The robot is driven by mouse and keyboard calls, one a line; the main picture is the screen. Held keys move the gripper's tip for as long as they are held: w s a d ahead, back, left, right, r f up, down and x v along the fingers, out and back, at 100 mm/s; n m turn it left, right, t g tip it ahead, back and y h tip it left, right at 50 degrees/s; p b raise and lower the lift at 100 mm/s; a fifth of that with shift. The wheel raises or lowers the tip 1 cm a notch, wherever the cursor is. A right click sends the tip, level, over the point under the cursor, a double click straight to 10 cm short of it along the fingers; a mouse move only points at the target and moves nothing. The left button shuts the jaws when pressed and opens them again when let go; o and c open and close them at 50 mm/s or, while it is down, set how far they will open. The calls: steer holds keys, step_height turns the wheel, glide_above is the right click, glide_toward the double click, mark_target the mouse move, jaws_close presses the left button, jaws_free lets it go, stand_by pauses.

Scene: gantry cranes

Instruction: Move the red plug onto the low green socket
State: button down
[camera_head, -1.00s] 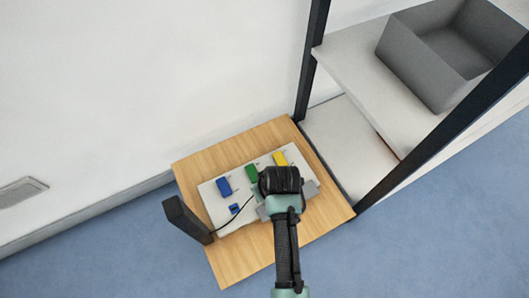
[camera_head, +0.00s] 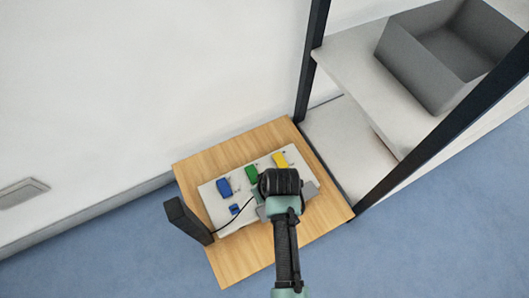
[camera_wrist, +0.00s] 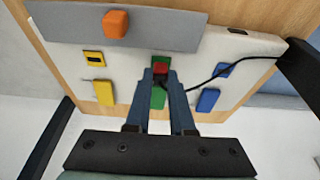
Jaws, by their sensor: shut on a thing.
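My gripper (camera_wrist: 160,74) is shut on the red plug (camera_wrist: 161,69), which sits between the fingertips in the wrist view. A black cable runs from the plug to the right. The low green socket (camera_wrist: 163,58) shows as a thin green strip right at the plug, mostly hidden by it and the fingers. I cannot tell whether the plug is seated on it or just above. A larger green block (camera_wrist: 158,97) stands beyond it, between the fingers, and also shows in the head view (camera_head: 252,172). In the head view my wrist hides the plug and low socket.
The white board (camera_head: 222,218) lies on a wooden table (camera_head: 235,263). It carries blue blocks (camera_head: 224,187) and yellow blocks (camera_head: 280,160). An orange block (camera_wrist: 115,24) is on a grey plate (camera_wrist: 65,22). A black post (camera_head: 187,220) stands left; a shelf with a grey bin (camera_head: 420,72) stands right.

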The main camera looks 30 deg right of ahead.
stand_by(0.5)
steer(key=shift+c, duration=1.1)
jaws_free()
steer(key=shift+f, duration=0.1)
steer(key=shift+r+p, duration=3.6)
steer(key=shift+p, duration=0.6)
steer(key=shift+f, duration=0.1)
